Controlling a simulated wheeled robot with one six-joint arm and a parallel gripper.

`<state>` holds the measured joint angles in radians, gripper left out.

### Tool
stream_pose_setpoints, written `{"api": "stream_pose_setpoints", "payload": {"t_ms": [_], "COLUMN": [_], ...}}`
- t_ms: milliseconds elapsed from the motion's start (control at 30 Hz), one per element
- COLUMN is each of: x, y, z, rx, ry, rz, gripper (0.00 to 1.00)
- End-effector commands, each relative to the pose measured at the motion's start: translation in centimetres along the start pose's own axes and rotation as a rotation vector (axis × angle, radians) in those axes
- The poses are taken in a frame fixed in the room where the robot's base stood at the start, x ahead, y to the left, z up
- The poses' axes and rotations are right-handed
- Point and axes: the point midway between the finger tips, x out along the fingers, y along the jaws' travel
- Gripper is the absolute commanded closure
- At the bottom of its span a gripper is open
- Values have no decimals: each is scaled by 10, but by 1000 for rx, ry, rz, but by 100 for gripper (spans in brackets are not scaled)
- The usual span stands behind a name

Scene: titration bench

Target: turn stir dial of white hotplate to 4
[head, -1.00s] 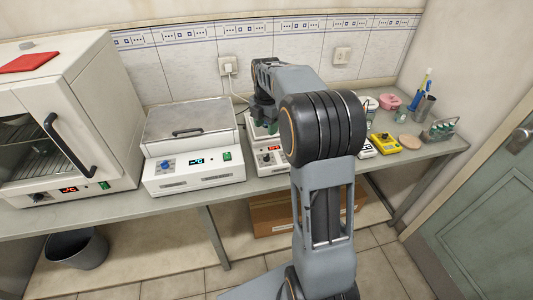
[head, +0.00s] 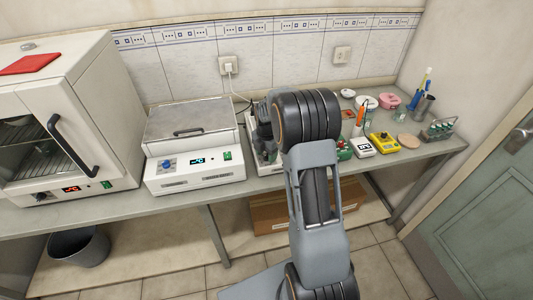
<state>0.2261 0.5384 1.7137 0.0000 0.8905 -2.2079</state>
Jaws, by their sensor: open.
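The white hotplate (head: 262,169) stands on the bench, just right of the large white lidded unit. Only its left side and a strip of its front show. My arm covers the rest, and I cannot make out its stir dial or the dial's setting. My gripper (head: 267,149) is low over the hotplate, seen small and dark beside my arm. It is open; its fingertips are mostly hidden, and I cannot tell whether they touch the dial.
The lidded unit (head: 195,172) with a blue knob and a white oven (head: 60,130) stand to the left. A white scale (head: 362,147), a yellow device (head: 384,142) and a tube rack (head: 438,130) stand to the right. The tiled wall (head: 190,65) is behind.

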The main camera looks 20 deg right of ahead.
Motion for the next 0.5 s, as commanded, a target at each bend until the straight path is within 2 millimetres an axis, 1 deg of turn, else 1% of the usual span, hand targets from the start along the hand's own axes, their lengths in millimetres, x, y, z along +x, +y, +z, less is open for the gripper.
{"api": "stream_pose_setpoints", "payload": {"t_ms": [333, 367, 500], "x": [3, 3, 3], "y": [0, 0, 0], "z": [0, 0, 0], "rx": [0, 0, 0], "ry": [-1, -1, -1], "rz": [1, 1, 1], "gripper": [48, 50, 63]}}
